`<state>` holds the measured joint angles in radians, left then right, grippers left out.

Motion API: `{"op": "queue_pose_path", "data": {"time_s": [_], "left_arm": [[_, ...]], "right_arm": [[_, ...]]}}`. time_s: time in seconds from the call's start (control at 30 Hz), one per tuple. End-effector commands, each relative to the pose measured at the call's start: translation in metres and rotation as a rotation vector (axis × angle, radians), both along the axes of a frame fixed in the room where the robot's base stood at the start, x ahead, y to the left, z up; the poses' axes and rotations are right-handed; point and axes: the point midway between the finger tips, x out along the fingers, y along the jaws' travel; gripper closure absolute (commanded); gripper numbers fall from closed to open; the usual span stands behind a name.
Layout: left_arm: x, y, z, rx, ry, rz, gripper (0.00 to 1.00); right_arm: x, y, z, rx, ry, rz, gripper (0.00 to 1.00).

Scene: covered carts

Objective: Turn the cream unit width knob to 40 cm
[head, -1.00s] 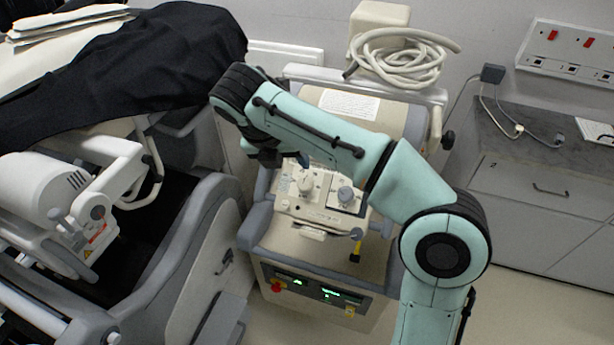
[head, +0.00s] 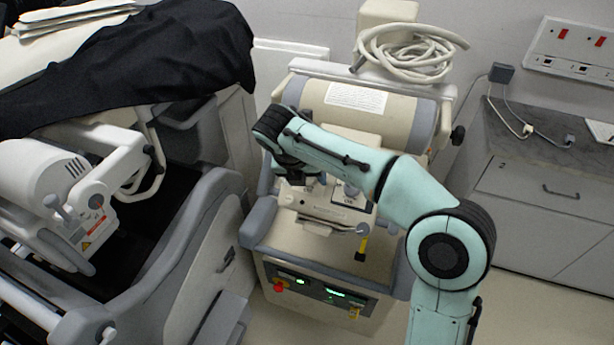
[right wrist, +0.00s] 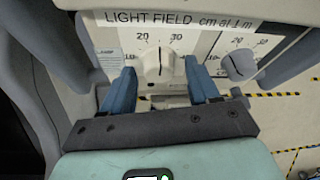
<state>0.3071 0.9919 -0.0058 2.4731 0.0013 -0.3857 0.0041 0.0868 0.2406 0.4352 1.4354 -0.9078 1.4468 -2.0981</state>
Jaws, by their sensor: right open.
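The cream unit (head: 265,240) stands at centre, its control head (head: 318,208) partly hidden under my right arm. In the right wrist view, a panel (right wrist: 190,20) reads "LIGHT FIELD cm at 1 m". A pale knob (right wrist: 153,68) sits below a scale with 10, 20, 30 and 40; its line points up, between 20 and 30. A second, greyer knob (right wrist: 238,66) with its own scale is to the right. My right gripper (right wrist: 160,75) is open, its blue fingers on either side of the pale knob, with gaps. The head view hides this knob. My left gripper is not in view.
A grey unit (head: 205,225) with a black cloth (head: 150,65) stands close on the left. A coiled hose (head: 410,50) lies at the back. A counter (head: 545,150) is at the right.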

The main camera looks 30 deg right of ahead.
Motion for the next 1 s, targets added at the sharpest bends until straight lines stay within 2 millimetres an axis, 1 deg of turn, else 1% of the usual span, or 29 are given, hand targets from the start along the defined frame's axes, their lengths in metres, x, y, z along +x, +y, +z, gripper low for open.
{"op": "queue_pose_path", "data": {"time_s": [0.07,0.1,0.17,0.2,0.27,0.67,1.0], "left_arm": [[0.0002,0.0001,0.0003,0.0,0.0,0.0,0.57],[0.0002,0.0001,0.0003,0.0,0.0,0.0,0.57],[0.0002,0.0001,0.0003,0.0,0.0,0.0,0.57],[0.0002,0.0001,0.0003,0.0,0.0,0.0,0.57],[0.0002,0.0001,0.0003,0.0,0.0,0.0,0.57],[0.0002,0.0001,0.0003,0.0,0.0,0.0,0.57],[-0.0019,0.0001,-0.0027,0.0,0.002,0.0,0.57]], "right_arm": [[0.0,0.0,0.0002,0.0,0.0,0.0,0.4],[0.0,0.0001,0.0003,0.0,0.0,0.0,0.43],[0.0,0.0001,0.0003,0.0,0.0,0.0,0.62],[0.0,0.0001,0.0004,0.0,0.0,0.0,0.75],[-0.0001,0.0001,0.0004,0.0,0.0,0.0,0.95],[-0.0006,-0.0002,0.0009,0.026,-0.029,-0.039,0.96],[-0.0016,-0.0008,0.0005,0.139,-0.164,-0.208,0.96]]}}
